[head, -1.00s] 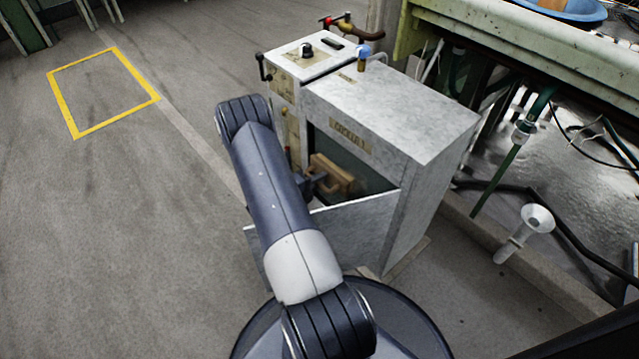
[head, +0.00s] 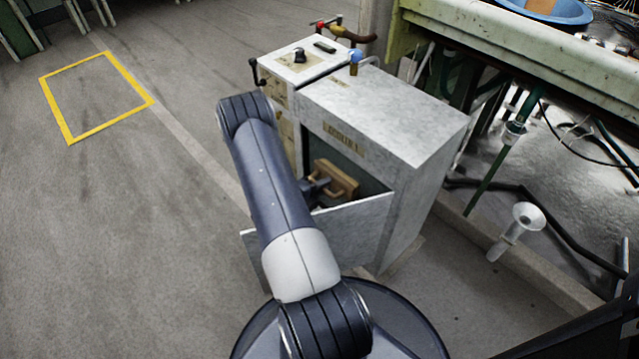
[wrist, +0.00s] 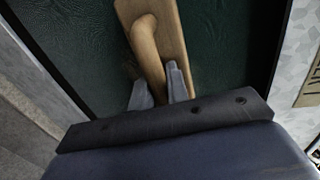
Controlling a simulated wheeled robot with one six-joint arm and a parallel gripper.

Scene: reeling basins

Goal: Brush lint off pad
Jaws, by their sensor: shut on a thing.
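My gripper (head: 317,188) is shut on the handle of a wooden brush (head: 340,180) in the open front of the pale grey machine. In the wrist view the gripper fingers (wrist: 160,88) sit either side of the curved handle, and the wooden brush back (wrist: 172,22) lies over the dark green pad (wrist: 75,45). The pad also shows as a dark green surface behind the brush in the head view (head: 318,146). The bristles are hidden, so I cannot tell whether they touch the pad. I cannot make out any lint.
The machine's top (head: 390,105) has fittings at the back. A flap (head: 335,235) leans outward below the opening. A green bench (head: 520,60) with pipes stands right, a white funnel (head: 528,215) below it. The floor at left is free around a yellow marked rectangle (head: 98,97).

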